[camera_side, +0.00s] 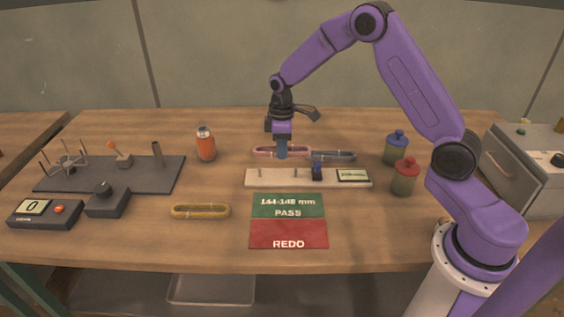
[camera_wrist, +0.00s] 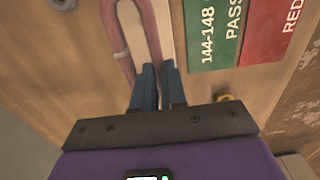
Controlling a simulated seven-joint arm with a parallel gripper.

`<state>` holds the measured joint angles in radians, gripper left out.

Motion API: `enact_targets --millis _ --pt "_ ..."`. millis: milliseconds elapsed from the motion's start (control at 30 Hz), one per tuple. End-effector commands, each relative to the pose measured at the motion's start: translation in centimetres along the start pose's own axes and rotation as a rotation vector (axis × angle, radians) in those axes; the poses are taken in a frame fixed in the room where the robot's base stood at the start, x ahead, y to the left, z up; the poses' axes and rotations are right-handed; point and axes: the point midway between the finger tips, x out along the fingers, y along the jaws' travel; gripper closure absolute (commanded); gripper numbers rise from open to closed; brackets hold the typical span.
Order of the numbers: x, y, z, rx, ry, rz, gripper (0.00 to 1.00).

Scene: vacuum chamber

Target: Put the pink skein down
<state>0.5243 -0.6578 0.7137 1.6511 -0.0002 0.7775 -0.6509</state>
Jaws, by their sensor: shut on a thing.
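The pink skein (camera_side: 264,152) is a long loop at the middle of the bench, at the back edge of the measuring board (camera_side: 262,181) in the side view. My gripper (camera_side: 282,155) points down and is shut on it near its middle. In the wrist view, one strand of the pink skein (camera_wrist: 112,25) curves left of my gripper (camera_wrist: 158,67), and the other runs up to the fingertips. The cream board shows through the loop there. I cannot tell the skein's exact height above the bench. A green PASS mat (camera_side: 288,213) and red REDO mat (camera_side: 288,228) lie in front of the board.
A grey-blue skein (camera_side: 340,156) lies right of the pink one. A yellow skein (camera_side: 200,211) lies front left. Blue (camera_side: 396,150) and red (camera_side: 404,178) lidded jars stand right; an orange bottle (camera_side: 205,145) stands left. A pegged winder (camera_side: 150,180) fills the left side.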

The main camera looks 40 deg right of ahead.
Motion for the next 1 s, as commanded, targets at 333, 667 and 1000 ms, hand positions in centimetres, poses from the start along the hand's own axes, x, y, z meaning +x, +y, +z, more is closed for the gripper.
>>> enact_targets --millis 333,667,1000 --pt "-2.7 -4.3 1.4 -0.006 0.000 0.000 1.00" --pt "-3.9 -12.4 6.1 -0.006 0.002 0.002 1.00" --pt "-3.9 -17.8 11.4 -0.003 0.003 0.002 1.00"
